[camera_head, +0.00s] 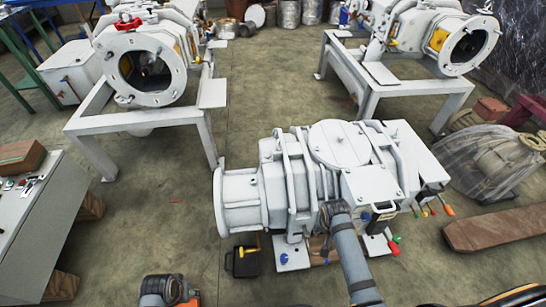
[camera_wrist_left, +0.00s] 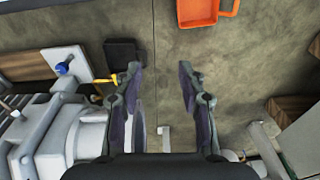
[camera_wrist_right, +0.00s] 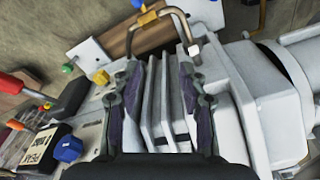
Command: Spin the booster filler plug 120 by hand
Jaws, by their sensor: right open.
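The white pump unit (camera_head: 340,145) stands on the floor at centre right in the head view. A blue hexagonal plug (camera_wrist_right: 68,148) sits on it beside a black label plate, left of my right gripper's fingers in the right wrist view. Which part is the filler plug 120, I cannot tell. My right gripper (camera_head: 333,212) is over the pump's near side. In the right wrist view the right gripper (camera_wrist_right: 158,85) is open and empty, with white ribs behind its fingers. My left gripper (camera_wrist_left: 160,85) is open and empty above the floor beside the pump.
A black container (camera_head: 243,262) with a yellow handle stands on the floor near the pump. An orange tray (camera_wrist_left: 205,12) lies in the left wrist view. Two similar units on white frames (camera_head: 150,122) stand behind. A grey cabinet (camera_head: 35,225) is at left.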

